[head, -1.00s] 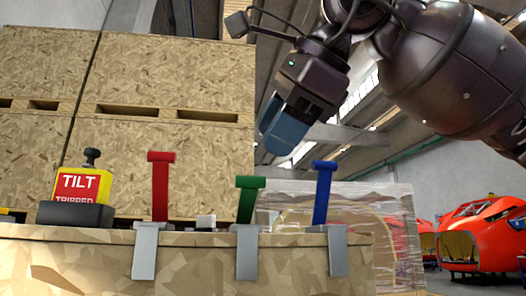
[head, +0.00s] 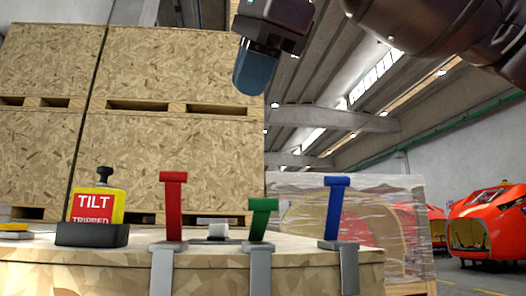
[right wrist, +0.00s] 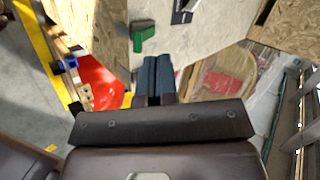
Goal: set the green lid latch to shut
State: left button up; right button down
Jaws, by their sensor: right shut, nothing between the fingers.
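The green latch (head: 263,218) stands on the edge of the wooden crate (head: 110,271), between the red latch (head: 173,205) and the blue latch (head: 336,208). Its handle looks shorter than the other two, as if tilted; I cannot tell which way. A grey strap (head: 260,272) hangs below it. My right gripper (head: 251,72) is shut and empty, in the air above the green latch and apart from it in the picture. In the right wrist view, the shut fingers (right wrist: 159,70) point toward the green latch (right wrist: 143,33), without visible contact. My left gripper is out of view.
A yellow TILT indicator (head: 98,206) in a dark base stands on the crate at left. Large chipboard crates (head: 175,65) rise behind. A wrapped crate (head: 405,225) and red nosecones (head: 485,228) are at right. Open air lies above the latches.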

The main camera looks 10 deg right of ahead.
jog(key=w+r+n+h, duration=0.1)
jog(key=n, duration=0.1)
jog(key=n+g+h, duration=0.2)
jog(key=n, duration=1)
send_over(260, 217)
jog(key=f, duration=0.8)
jog(key=shift+s+d+p, duration=0.1)
jog(key=shift+s+p, duration=0.15)
jog(key=shift+p, duration=0.1)
jog(key=shift+s+f, duration=0.25)
jog(key=shift+f, duration=0.85)
jog(key=shift+s+f, duration=0.25)
jog(key=shift+f, duration=0.6)
